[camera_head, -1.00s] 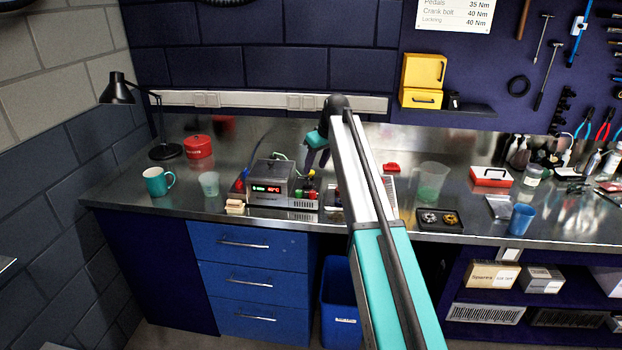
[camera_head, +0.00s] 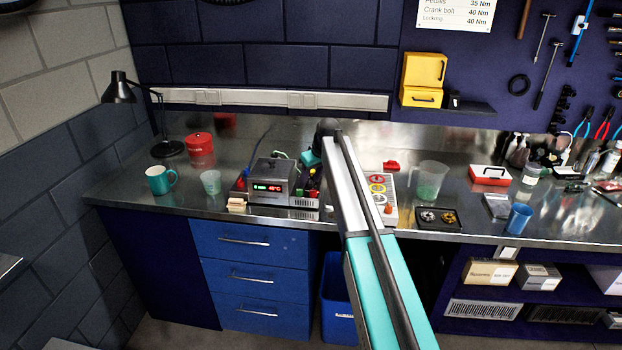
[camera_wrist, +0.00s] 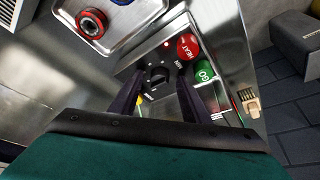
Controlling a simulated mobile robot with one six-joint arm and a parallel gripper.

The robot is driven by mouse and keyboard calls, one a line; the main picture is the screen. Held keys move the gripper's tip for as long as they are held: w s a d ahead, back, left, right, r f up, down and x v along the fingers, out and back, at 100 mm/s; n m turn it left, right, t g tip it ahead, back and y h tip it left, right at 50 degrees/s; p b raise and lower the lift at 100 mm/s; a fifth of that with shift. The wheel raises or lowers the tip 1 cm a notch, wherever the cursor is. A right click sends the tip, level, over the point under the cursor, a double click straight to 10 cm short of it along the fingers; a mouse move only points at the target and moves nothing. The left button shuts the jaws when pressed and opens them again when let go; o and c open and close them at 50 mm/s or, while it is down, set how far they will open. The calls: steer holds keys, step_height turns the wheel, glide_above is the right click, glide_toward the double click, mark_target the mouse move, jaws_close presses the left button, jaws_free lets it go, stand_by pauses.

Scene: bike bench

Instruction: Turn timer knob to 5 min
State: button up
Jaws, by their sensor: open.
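The black timer knob (camera_wrist: 157,76) sits on the device's control panel in the wrist view, with a small label that seems to read MIN beside it. My gripper (camera_wrist: 161,80) is open, with its two dark fingers on either side of the knob; I cannot tell whether they touch it. The knob's pointer setting is too small to read. In the head view the device (camera_head: 283,166) is a grey box with a lit display (camera_head: 267,188). My gripper is mostly hidden there behind my arm, at the device's right end.
A red HEAT button (camera_wrist: 188,47) and green GO button (camera_wrist: 205,71) lie close to the right finger; a yellow button (camera_wrist: 143,100) is by the left. A panel with coloured buttons (camera_head: 378,189), a beaker (camera_head: 430,180) and a teal mug (camera_head: 160,180) stand on the bench.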

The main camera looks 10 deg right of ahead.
steer(key=c, duration=1)
steer(key=shift+c, duration=0.2)
steer(key=shift+m+b, duration=0.3)
steer(key=shift+m, duration=0.2)
steer(key=m, duration=0.1)
steer(key=m+h+b, duration=0.1)
steer(key=shift+s+a+m+t, duration=0.1)
steer(key=shift+a+m+t, duration=0.1)
steer(key=shift+m+t, duration=0.1)
steer(key=m+h+b, duration=0.1)
steer(key=m, duration=0.1)
steer(key=m+h, duration=0.1)
steer(key=m, duration=0.1)
steer(key=shift+a+m+b, duration=0.2)
steer(key=shift+m+b, duration=0.1)
steer(key=shift+b, duration=0.1)
steer(key=m, duration=0.1)
steer(key=m+h+b, duration=0.1)
steer(key=m, duration=0.1)
steer(key=m+g, duration=0.1)
steer(key=shift+w+a+m+h+b, duration=0.25)
steer(key=shift+m+h+b, duration=0.05)
steer(key=shift+m+h, duration=0.1)
steer(key=shift+a+m+g+h, duration=0.1)
steer(key=shift+m+g+h, duration=0.4)
steer(key=shift+m, duration=1.3)
